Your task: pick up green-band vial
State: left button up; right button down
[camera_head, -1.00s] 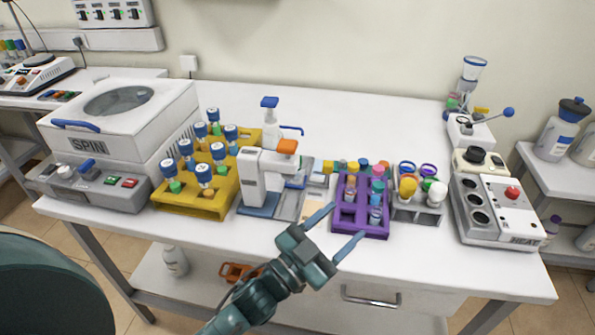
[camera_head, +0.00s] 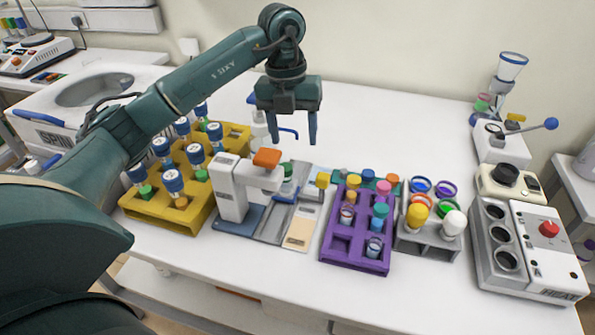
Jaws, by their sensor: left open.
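Several blue-and-white-capped vials stand in the yellow rack (camera_head: 197,205), with coloured bands. A green band shows on a front-left vial (camera_head: 146,191) and on another vial (camera_head: 202,175) near the rack's right side; my arm partly hides this rack. Several small vials stand in the purple rack (camera_head: 335,255), one with a teal-green cap (camera_head: 380,211). I cannot tell which vial is the task's green-band vial. My left gripper (camera_head: 292,138) is open and empty, fingers pointing down, above the table behind the white dispenser-like device (camera_head: 232,190). My right gripper is out of view.
A grey rack (camera_head: 432,243) with coloured rings and capped items stands right of the purple rack. The heater block (camera_head: 532,262) is at the right, the centrifuge (camera_head: 60,95) at the left behind my arm. The back middle of the table (camera_head: 390,120) is clear.

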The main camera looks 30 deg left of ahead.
pick_arm(q)
jog(key=a+y, duration=0.1)
jog(key=a, duration=0.1)
send_over(286, 180)
jog(key=shift+n, duration=0.4)
jog(key=f, duration=0.4)
jog(key=f+p, duration=0.1)
jog(key=f, duration=0.2)
jog(key=shift+w+a+f, duration=0.1)
jog(key=shift+w+a, duration=0.1)
jog(key=shift+w, duration=0.15)
jog(key=shift+w+a+f+p, duration=0.15)
jog(key=shift+f+p, duration=0.15)
jog(key=shift+f, duration=1.05)
jog(key=shift+w+a+f+p, duration=0.1)
jog(key=shift+f+p, duration=0.15)
jog(key=shift+f, duration=1.1)
jog(key=shift+c, duration=0.5)
jog(key=c, duration=1)
jog(key=shift+r, duration=0.1)
